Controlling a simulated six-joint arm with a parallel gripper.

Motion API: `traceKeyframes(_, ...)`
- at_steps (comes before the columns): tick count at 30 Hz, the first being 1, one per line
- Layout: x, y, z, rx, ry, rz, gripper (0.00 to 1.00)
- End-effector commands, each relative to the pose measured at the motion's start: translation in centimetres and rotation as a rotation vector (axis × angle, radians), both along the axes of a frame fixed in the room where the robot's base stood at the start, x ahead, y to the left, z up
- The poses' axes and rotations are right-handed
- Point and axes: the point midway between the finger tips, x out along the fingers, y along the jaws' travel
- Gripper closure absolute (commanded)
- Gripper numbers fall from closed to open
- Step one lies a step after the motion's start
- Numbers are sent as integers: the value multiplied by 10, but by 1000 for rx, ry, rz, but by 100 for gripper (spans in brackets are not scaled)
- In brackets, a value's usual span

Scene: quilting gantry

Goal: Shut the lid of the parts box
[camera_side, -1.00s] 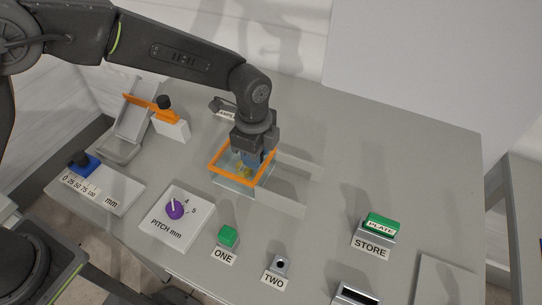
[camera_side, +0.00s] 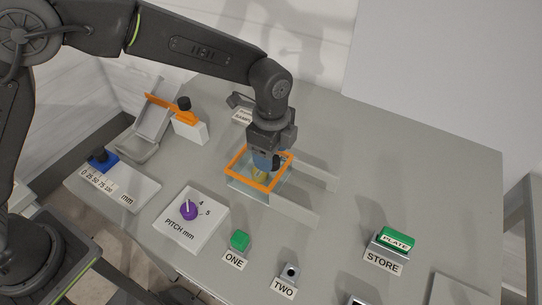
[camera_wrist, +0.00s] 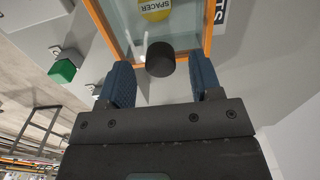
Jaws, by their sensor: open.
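The parts box (camera_side: 246,190) stands on the bench, with clear walls below an orange-framed clear lid (camera_side: 239,159). The lid's orange frame (camera_wrist: 207,28) also shows in the wrist view. A yellow part marked SPACER (camera_wrist: 155,10) shows through the clear pane. My gripper (camera_side: 266,160) is over the lid, pointing down. In the wrist view my gripper (camera_wrist: 160,76) is open, its blue fingers either side of a dark round knob (camera_wrist: 160,58), with gaps on both sides. I cannot tell whether the lid is fully shut; my gripper hides its far edge.
Two pale rails (camera_side: 295,209) run right from the box. A green button block marked ONE (camera_side: 239,240), a socket marked TWO (camera_side: 290,273) and a purple PITCH dial (camera_side: 188,210) stand in front. A green plate (camera_side: 396,239) sits on STORE at right. An orange-armed fixture (camera_side: 188,117) stands left.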

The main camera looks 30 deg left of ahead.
Motion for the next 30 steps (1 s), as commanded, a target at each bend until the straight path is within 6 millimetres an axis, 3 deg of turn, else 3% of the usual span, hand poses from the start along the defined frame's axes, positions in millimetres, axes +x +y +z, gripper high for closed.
traceKeyframes(9, 1, 0, 72, -2, -4, 0, 41)
traceKeyframes(15, 1, 0, 104, 0, -2, 0, 41)
traceKeyframes(21, 0, 1, 116, 1, 0, 0, 41)
traceKeyframes(30, 0, 1, 116, 1, 1, 0, 41)
